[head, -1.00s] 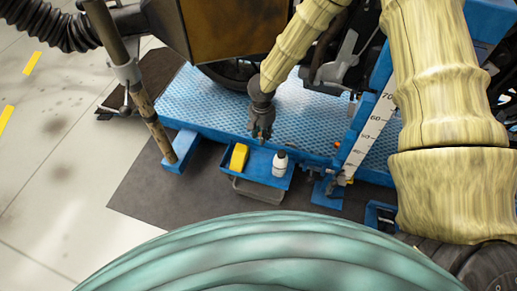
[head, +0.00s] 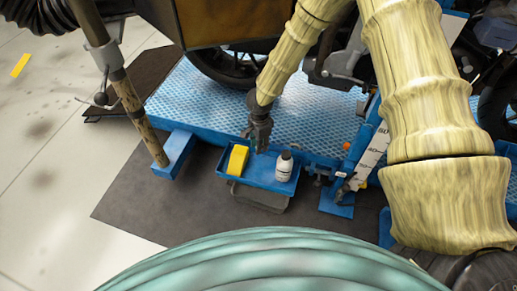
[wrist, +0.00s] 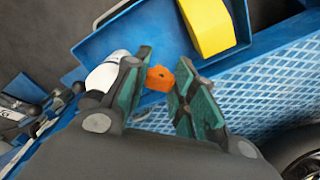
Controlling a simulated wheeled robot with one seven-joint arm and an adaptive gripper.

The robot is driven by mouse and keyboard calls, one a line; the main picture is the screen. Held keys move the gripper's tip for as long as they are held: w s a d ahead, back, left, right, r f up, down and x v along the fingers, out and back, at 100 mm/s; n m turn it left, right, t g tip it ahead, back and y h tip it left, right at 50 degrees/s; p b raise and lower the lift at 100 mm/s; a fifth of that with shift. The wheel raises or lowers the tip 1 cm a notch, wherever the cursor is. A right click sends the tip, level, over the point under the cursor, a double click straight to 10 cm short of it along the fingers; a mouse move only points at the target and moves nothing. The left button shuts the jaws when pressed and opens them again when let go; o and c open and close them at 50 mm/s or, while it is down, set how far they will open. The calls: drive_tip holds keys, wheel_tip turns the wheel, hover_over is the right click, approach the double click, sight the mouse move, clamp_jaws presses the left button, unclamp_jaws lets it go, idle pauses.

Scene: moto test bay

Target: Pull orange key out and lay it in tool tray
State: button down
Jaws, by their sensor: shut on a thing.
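The orange key (wrist: 160,77) shows in the wrist view as a small orange piece between my fingertips. My gripper (wrist: 162,74) is shut on it. In the head view my gripper (head: 261,148) points down at the back edge of the blue tool tray (head: 262,183); the key is too small to make out there. In the wrist view the bare blue floor of the tray (wrist: 150,32) lies beyond the key. I cannot tell how high the key is above it.
A yellow block (head: 237,160) sits in the tray's left part and a white bottle (head: 284,167) stands at its right. The blue lift deck (head: 210,110) with a motorcycle wheel (head: 235,68) is behind the tray. A white scale (head: 372,158) stands to the right.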

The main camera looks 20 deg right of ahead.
drive_tip(key=shift+f+b, duration=6.05)
drive_tip(key=shift+b, duration=0.05)
drive_tip(key=c, duration=1.1)
unclamp_jaws()
drive_tip(key=shift+r, duration=0.1)
